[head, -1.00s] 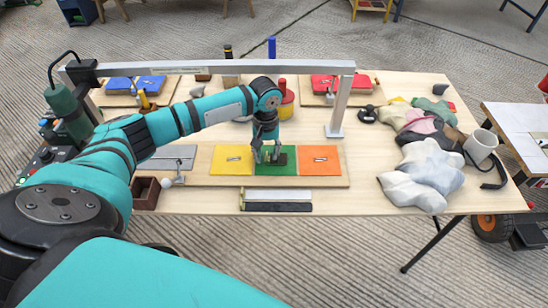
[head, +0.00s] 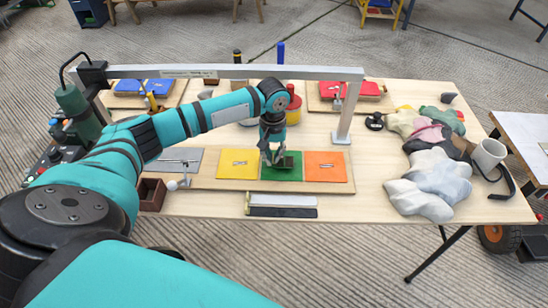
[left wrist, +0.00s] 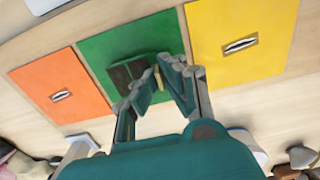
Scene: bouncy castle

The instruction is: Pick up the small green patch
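The small green patch appears as a dark green square (head: 287,162) on the green panel (head: 281,175), between a yellow panel (head: 237,166) and an orange panel (head: 325,168). It also shows in the left wrist view (left wrist: 134,70), with darker areas on it. My left gripper (head: 273,163) points down over the green panel at the patch's edge. Its fingers (left wrist: 157,80) are parted, with a visible gap and a thin tan sliver between the tips. I cannot tell whether a finger touches the patch. My right gripper is not in view.
A metal gantry bar (head: 220,71) spans the wooden table above my left arm. Grey and coloured cloth-like pieces (head: 430,185) and a white mug (head: 488,154) lie at the right. A red-topped yellow container (head: 294,108) stands behind the gripper. Light and dark strips (head: 282,206) lie in front.

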